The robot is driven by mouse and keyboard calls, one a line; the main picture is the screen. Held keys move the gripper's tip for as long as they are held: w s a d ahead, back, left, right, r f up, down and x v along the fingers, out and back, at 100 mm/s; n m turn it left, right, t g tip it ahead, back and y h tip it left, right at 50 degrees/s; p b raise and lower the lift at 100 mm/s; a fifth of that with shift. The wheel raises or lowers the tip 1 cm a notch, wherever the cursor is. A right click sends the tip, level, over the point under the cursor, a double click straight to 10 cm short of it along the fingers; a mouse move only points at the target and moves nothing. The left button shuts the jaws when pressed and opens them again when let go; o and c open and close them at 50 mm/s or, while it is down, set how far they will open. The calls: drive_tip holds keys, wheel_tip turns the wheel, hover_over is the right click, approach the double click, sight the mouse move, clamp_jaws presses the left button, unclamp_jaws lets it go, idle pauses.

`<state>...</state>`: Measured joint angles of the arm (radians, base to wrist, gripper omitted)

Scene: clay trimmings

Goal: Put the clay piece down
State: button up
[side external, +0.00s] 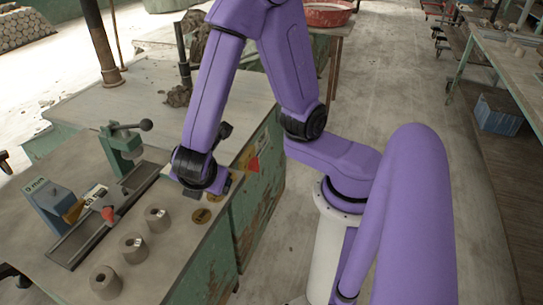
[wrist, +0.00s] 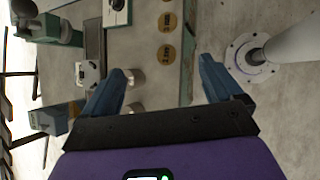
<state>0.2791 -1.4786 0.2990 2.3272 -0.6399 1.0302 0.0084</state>
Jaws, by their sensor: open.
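Several short grey-brown clay pieces with holes stand on the bench in a row: one nearer (side external: 106,281), one in the middle (side external: 133,247) and one farther (side external: 158,219). I cannot tell which piece is the task's.
A green lever device (side external: 122,150) stands at the far end of a metal rail (side external: 85,238).

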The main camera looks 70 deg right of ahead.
drive_tip(key=s+d+r+m+g+y, duration=0.2)
drive_tip(key=s+d+r+m+y, duration=0.1)
drive_tip(key=s, duration=0.3)
drive_tip(key=s+d+r+m+g+y, duration=0.2)
drive_tip(key=s+m+y, duration=0.1)
drive_tip(key=s, duration=0.4)
drive_tip(key=shift+d+r+m+y, duration=0.3)
drive_tip(key=shift+d+r, duration=0.1)
idle(2.6)
